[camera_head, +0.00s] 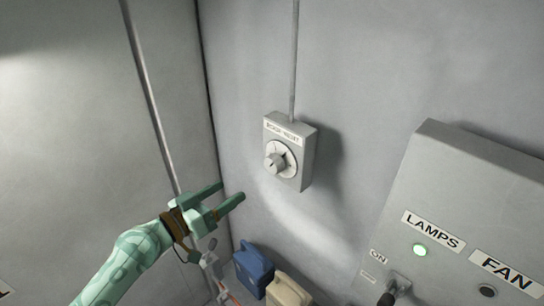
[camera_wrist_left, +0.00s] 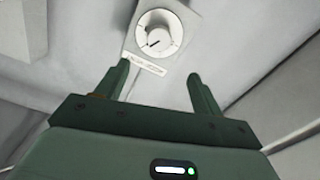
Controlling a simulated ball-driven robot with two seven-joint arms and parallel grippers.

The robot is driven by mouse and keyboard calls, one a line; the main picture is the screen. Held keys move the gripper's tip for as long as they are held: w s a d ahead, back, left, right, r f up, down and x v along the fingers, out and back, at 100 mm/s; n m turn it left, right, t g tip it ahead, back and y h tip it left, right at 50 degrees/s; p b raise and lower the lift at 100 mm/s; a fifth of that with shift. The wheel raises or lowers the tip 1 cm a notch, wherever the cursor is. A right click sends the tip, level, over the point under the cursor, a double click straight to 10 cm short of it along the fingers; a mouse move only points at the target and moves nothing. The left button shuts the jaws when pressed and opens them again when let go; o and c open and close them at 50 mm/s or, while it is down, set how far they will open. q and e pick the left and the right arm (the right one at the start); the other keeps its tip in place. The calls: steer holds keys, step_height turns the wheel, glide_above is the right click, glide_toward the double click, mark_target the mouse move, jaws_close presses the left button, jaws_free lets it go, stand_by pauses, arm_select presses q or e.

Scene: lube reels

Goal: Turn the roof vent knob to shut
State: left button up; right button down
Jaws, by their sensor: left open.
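The roof vent knob (camera_head: 273,163) is a round grey knob on a pale dial, on a grey box (camera_head: 307,160) labelled "ROOF VENT" fixed to the wall. The knob also shows in the left wrist view (camera_wrist_left: 158,38), with a dark pointer line on its face. My left gripper (camera_head: 233,192) is open and empty, below and left of the box, its fingers apart from the knob. In the left wrist view the open fingers (camera_wrist_left: 160,80) point towards the box, and the knob lies beyond them. My right gripper is not in view.
A grey panel (camera_head: 462,190) at the right carries "LAMPS" and "FAN" labels, a lit green lamp (camera_head: 420,250) and a dark-handled switch (camera_head: 392,291). A blue container (camera_head: 254,268) and a cream container (camera_head: 288,291) stand below the box. A conduit (camera_head: 295,60) runs up from the box.

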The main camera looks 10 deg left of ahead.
mark_target(270, 166)
arm_select(q)
steer(key=p+x, duration=0.1)
steer(key=x, duration=1.3)
steer(key=shift+w+d, duration=0.2)
steer(key=shift+d, duration=0.05)
steer(key=c, duration=1)
